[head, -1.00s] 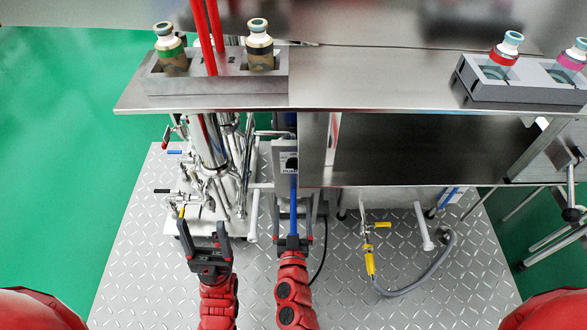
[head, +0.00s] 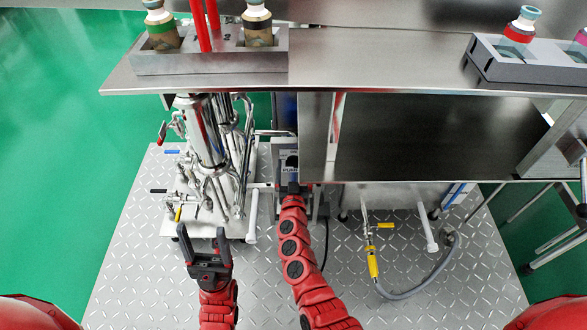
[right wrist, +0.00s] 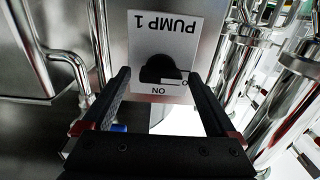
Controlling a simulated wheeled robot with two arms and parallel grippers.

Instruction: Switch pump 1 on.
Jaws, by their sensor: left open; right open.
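The pump 1 switch is a black rotary knob (right wrist: 158,70) on a white label plate (right wrist: 165,38). In the right wrist view the "PUMP 1" lettering is upside down, with "ON" below the knob. A mark at the right of the knob starts with "O"; the rest is hidden. The knob's handle seems to point toward that right side. My right gripper (right wrist: 160,77) is open, its fingers on either side of the knob; contact cannot be told. In the head view the switch box (head: 289,155) is partly covered by my right gripper (head: 292,189). My left gripper (head: 205,238) is open and empty.
Steel piping (head: 205,140) stands left of the switch box. A steel cabinet (head: 420,140) is close on its right. A shelf (head: 380,72) with bottle racks (head: 210,58) overhangs behind. A yellow-handled valve (head: 385,226) and grey hose (head: 425,286) are on the right.

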